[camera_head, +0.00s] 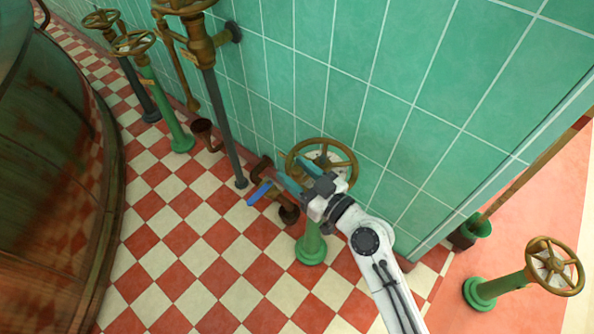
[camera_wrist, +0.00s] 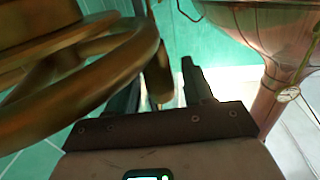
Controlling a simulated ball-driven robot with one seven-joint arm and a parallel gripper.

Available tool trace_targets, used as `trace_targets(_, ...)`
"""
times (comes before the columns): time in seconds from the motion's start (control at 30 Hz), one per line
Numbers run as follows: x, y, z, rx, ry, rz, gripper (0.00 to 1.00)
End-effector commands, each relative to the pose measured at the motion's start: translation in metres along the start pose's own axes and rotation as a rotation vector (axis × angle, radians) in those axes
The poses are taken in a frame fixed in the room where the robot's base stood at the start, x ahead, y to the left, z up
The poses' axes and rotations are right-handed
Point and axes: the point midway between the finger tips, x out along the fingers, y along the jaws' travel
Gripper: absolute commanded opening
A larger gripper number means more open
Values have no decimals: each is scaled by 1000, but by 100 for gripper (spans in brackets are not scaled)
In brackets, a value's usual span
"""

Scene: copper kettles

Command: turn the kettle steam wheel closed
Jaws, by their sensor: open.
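A brass handwheel (camera_head: 352,160) on a green pedestal (camera_head: 311,246) stands by the tiled wall in the head view. My gripper (camera_head: 296,176) is at this wheel's near left side, with my wrist over part of its rim. In the wrist view a large bronze wheel rim (camera_wrist: 100,86) fills the left and hides part of one finger. My gripper (camera_wrist: 165,88) is open there, and a short brass piece (camera_wrist: 158,78) shows between the fingers. I cannot tell whether the fingers touch it. No label marks which wheel is the kettle steam wheel.
A blue lever (camera_head: 259,193) on a rusty pipe is just left of my gripper. More handwheels (camera_head: 133,43) stand at the upper left, and another (camera_head: 553,266) at the lower right. A big copper vessel (camera_head: 45,190) fills the left.

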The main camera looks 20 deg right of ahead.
Motion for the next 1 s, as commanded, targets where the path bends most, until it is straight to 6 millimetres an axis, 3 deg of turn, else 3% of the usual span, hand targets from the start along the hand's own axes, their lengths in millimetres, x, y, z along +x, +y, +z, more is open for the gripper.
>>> trace_targets(0.17,0,0,0,0,0,0,50)
trace_targets(0.67,0,0,0,0,0,0,2)
trace_targets(1.0,0,0,0,0,0,1,0)
